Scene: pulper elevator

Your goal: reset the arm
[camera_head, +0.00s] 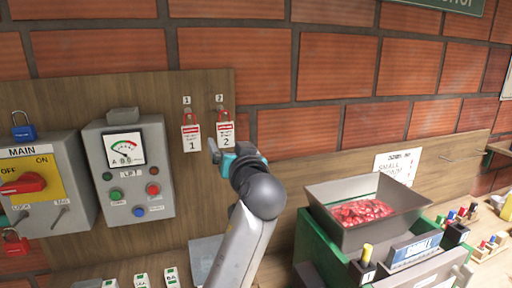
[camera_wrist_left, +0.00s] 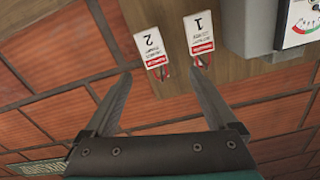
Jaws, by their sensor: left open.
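My left gripper (camera_head: 214,152) is raised in front of the wooden wall board, just below the tag marked 2. In the left wrist view its two fingers (camera_wrist_left: 160,105) stand wide apart with nothing between them. My left arm comes up from the bottom middle of the head view and hides part of the board and brick wall. Tag 2 (camera_head: 226,134) and tag 1 (camera_head: 191,138) hang from red padlocks on the board. They also show upside down in the left wrist view, tag 2 (camera_wrist_left: 152,48) and tag 1 (camera_wrist_left: 200,35), beyond the fingertips. My right gripper is not in view.
A main switch box (camera_head: 36,185) with a red handle and a grey meter box (camera_head: 128,172) are at the left. A green machine with a grey hopper (camera_head: 322,196) of red berries stands at the right. Brick wall above is clear.

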